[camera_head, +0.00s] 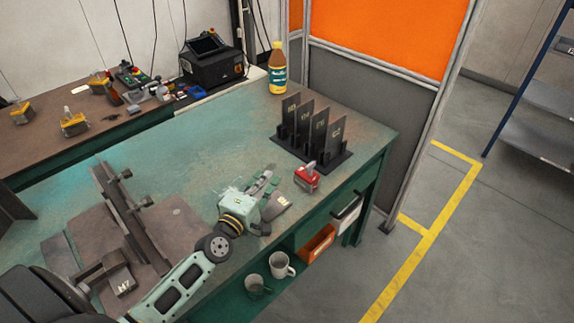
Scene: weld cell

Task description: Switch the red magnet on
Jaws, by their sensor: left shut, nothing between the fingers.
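The red magnet (307,179) sits on the green workbench (340,122) near its front right edge, with a small grey lever on its top. My left gripper (270,176) is shut and empty above the bench, just left of the magnet and apart from it. Its arm comes in from the lower left. I cannot make out which way the magnet's lever is set. My right gripper is not in view.
A black rack (314,157) with upright dark plates stands behind the magnet. A bottle (277,72) stands at the far corner. A steel fixture (128,222) lies left of my arm. Mugs (281,265) stand on the shelf below. An orange-panelled partition (390,35) borders the bench.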

